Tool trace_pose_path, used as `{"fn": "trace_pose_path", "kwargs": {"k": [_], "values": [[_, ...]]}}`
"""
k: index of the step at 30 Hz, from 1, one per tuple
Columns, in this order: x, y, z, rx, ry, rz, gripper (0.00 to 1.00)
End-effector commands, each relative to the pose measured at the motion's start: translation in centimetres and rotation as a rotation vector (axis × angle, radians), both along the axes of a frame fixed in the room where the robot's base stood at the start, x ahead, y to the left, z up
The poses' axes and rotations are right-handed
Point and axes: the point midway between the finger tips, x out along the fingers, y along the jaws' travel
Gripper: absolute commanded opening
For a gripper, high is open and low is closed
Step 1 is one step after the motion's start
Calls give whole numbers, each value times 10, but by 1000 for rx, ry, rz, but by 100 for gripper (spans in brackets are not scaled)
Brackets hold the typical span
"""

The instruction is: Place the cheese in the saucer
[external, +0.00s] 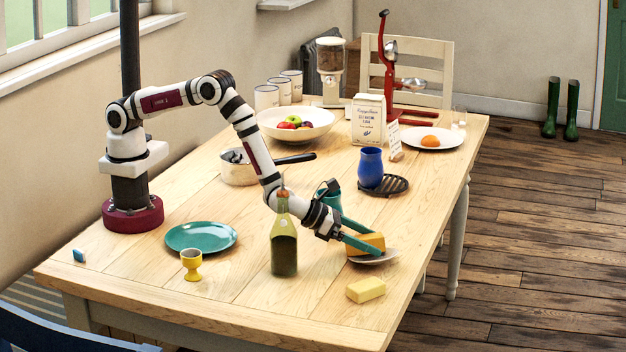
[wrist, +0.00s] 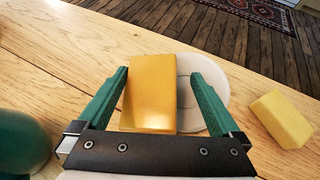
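The cheese, an orange-yellow block (external: 366,244), is at the white saucer (external: 385,258) near the table's right edge. In the wrist view the cheese (wrist: 150,95) covers the left part of the saucer (wrist: 222,85) and reaches past its left rim. I cannot tell whether it rests fully on the saucer. My gripper (external: 378,243) is low around the cheese with its teal fingers open. In the wrist view my gripper (wrist: 160,78) has a clear gap between the right finger and the cheese; the left finger is close to the cheese, contact unclear.
A pale yellow block (external: 365,290) lies just in front of the saucer. A green bottle (external: 284,250) stands left of my gripper, and a teal mug (external: 330,195) behind it. A blue vase (external: 371,168) stands farther back. The table's front right corner is clear.

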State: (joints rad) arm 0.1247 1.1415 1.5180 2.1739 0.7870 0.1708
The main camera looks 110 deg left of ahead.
Motion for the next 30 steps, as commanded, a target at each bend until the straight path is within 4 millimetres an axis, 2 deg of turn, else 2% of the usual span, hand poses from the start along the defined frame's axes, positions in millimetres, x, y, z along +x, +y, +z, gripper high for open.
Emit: {"fn": "trace_pose_path", "kwargs": {"k": [4, 6, 15, 21, 23, 26, 27, 29, 30], "values": [[0, 0, 2, 0, -1, 0, 100], [-2, -1, 9, 0, 0, -1, 100], [-54, -23, 39, 0, -1, -2, 100], [-61, -25, 44, 0, -3, 3, 100], [-62, -18, 53, -10, -17, 35, 100], [-76, 15, 100, -66, -87, 213, 100], [-92, 37, 129, -109, -133, 339, 100], [-130, 72, 170, -190, -200, 558, 100], [-162, 92, 192, -251, -239, 710, 100]]}}
